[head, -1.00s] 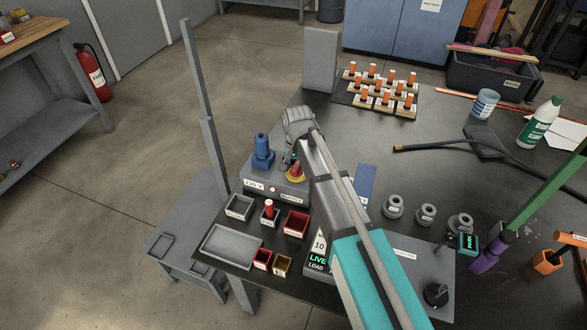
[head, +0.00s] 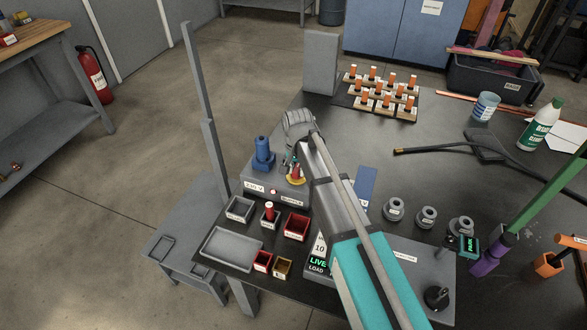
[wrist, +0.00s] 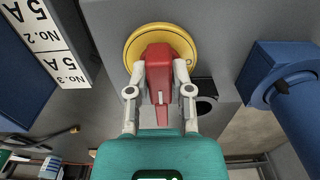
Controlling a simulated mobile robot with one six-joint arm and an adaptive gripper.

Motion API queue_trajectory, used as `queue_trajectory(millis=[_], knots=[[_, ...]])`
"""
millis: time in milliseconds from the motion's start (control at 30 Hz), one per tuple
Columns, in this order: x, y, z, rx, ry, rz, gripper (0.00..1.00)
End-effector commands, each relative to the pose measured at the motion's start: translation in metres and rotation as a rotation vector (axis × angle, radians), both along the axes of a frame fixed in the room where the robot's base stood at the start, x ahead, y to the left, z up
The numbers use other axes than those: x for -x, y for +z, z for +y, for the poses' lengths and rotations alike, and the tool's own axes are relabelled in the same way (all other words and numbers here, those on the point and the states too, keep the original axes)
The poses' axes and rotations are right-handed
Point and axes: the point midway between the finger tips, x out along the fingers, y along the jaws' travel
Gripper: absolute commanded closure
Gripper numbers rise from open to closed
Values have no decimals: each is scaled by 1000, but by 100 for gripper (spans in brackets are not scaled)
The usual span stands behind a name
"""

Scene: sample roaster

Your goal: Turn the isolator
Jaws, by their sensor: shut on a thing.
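The isolator is a red handle (wrist: 158,68) on a round yellow plate (wrist: 132,45), seen close up in the wrist view. My gripper (wrist: 159,92) has one grey finger on each side of the red handle and is shut on it. The handle's narrow end with a white mark points toward my gripper's palm. A letter at the plate's right edge is partly covered. In the head view the isolator's yellow plate (head: 296,181) sits on top of a grey box (head: 262,189), and my arm partly hides it.
A blue cylindrical unit (head: 263,154) stands on the same box, left of the isolator. Small trays and bins, including a red bin (head: 296,226), lie in front. A display (head: 318,262) reads LIVE in green. Several grey round weights (head: 394,208) stand to the right.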

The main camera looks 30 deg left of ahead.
Motion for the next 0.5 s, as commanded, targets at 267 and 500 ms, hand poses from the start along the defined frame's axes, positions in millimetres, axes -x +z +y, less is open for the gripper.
queue_trajectory(millis=[267, 500], knots=[[0, 0, 2, -9, 81, 0, 100], [0, 0, 2, -8, 238, -1, 100]])
